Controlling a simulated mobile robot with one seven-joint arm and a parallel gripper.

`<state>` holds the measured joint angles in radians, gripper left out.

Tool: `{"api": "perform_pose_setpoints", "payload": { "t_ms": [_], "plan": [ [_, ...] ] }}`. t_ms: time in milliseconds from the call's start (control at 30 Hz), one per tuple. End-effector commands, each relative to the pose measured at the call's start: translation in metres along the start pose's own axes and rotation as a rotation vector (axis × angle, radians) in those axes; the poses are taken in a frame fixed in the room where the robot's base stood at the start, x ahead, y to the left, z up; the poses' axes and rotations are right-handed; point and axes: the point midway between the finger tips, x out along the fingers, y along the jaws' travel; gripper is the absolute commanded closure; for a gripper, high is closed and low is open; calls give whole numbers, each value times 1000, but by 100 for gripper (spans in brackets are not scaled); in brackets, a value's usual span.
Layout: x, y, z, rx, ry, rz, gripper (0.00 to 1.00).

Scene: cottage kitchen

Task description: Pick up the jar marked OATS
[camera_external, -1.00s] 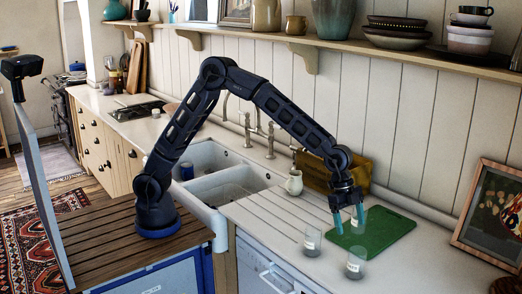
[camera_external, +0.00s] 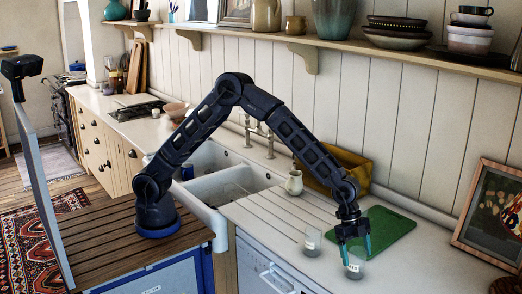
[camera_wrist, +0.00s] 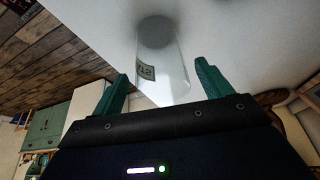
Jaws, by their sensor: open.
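My gripper (camera_external: 355,256) is open, pointing down at a small clear jar (camera_external: 355,269) near the front of the worktop. In the wrist view this jar (camera_wrist: 160,62) stands between and beyond the two green fingertips, with a grey base. Its label is partly visible, and I cannot read the whole word. I cannot tell whether the fingers touch it. A second labelled jar (camera_external: 312,243) stands to the left, its word too small to read. A third jar seen earlier by the green board is hidden behind my gripper.
A green cutting board (camera_external: 392,232) lies just behind my gripper. A framed picture (camera_external: 489,212) leans at the right. The worktop right of the jars is clear.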

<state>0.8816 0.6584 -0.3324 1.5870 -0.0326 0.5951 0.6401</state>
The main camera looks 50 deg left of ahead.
Motion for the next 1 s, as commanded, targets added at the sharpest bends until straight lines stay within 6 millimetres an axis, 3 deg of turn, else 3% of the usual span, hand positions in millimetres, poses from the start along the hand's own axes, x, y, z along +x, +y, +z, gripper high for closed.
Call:
{"api": "perform_pose_setpoints", "payload": {
  "t_ms": [200, 467, 733, 1000],
  "plan": [
    [29, -1, 0, 0, -1, 0, 22],
    [32, -2, 0, 0, 0, -1, 22],
    [31, -2, 0, 0, 0, -1, 73],
    [30, -2, -1, 0, 0, -1, 73]
  ]
}}
